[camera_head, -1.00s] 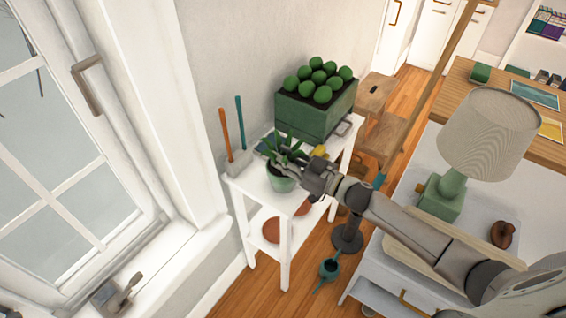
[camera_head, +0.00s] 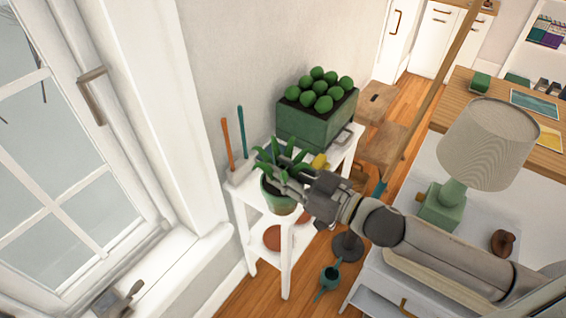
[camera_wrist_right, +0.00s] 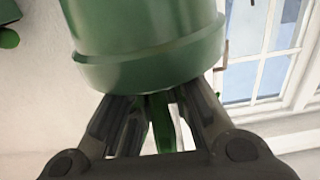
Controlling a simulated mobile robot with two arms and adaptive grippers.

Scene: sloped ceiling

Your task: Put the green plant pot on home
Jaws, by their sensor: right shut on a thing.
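The green plant pot (camera_head: 279,198) with its spiky leafy plant is at the front of the white shelf table (camera_head: 345,150), overlapping its front corner in the head view. It looks roughly upright and raised off the top. My right gripper (camera_head: 290,184) reaches in from the right and is shut on it. In the right wrist view, the green pot (camera_wrist_right: 150,45) fills the upper middle, its rim close to the two fingers (camera_wrist_right: 160,115), with a green leaf between them. My left gripper is not in view. I cannot identify a place called home.
A larger green planter (camera_head: 318,118) with round plants stands at the back of the shelf table, beside orange and blue tools (camera_head: 228,140). A window (camera_head: 60,190) is at left. A lamp (camera_head: 485,145) stands on a white surface at right. A watering can (camera_head: 330,277) is on the floor.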

